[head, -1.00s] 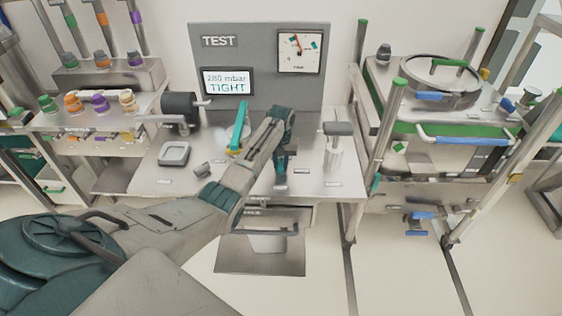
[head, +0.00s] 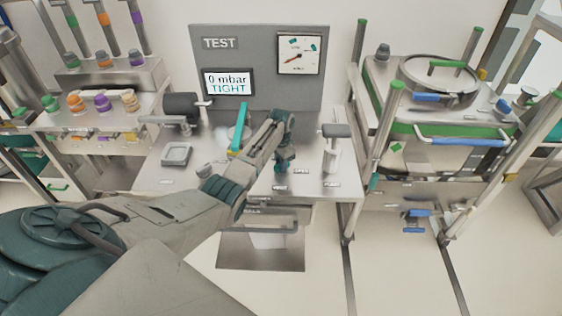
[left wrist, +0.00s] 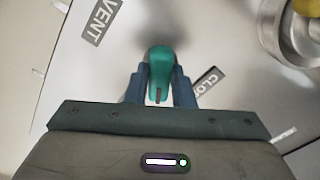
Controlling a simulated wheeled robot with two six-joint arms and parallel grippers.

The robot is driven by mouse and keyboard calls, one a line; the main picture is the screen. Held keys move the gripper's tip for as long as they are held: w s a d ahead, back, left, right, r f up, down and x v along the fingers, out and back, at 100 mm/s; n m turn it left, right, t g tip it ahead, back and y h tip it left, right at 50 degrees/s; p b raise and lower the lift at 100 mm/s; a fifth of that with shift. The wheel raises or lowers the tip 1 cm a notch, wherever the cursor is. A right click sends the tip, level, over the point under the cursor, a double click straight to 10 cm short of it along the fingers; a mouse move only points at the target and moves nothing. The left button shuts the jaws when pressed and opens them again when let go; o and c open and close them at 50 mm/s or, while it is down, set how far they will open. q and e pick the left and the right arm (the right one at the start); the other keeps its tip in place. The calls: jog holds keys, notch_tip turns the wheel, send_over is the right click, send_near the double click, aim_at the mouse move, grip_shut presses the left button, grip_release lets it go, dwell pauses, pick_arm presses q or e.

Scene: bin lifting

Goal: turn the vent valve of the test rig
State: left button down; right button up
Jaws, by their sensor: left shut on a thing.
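The test rig's grey panel (head: 256,58) stands at the back of a steel bench. Its screen (head: 228,83) reads 0 mbar TIGHT, and the dial gauge (head: 300,53) needle points to the lower left. My left gripper (head: 283,166) is over the bench right of centre. In the left wrist view its fingers (left wrist: 159,92) are shut on the teal handle of the vent valve (left wrist: 160,66). A VENT label (left wrist: 101,20) and a partly hidden CLOSED label (left wrist: 207,84) lie beside the handle. The gripper hides most of the valve in the head view. My right gripper is not in view.
A teal upright lever (head: 238,128) stands close left of my left wrist. A black cylinder (head: 181,107) and a grey square tray (head: 176,154) are further left. A steel post with a grey top (head: 337,131) stands to the right. A framed trolley (head: 440,132) is beyond it.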

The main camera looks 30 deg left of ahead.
pick_arm(q)
jog(key=m, duration=0.2)
jog(key=shift+w+r+m, duration=0.1)
jog(key=shift+r+m, duration=0.05)
jog(key=shift+m, duration=0.25)
jog(key=shift+m+p, duration=0.35)
jog(key=shift+m, duration=1.55)
jog(key=c, duration=1.3)
grip_release()
jog(key=shift+c, duration=0.2)
jog(key=shift+o, duration=0.5)
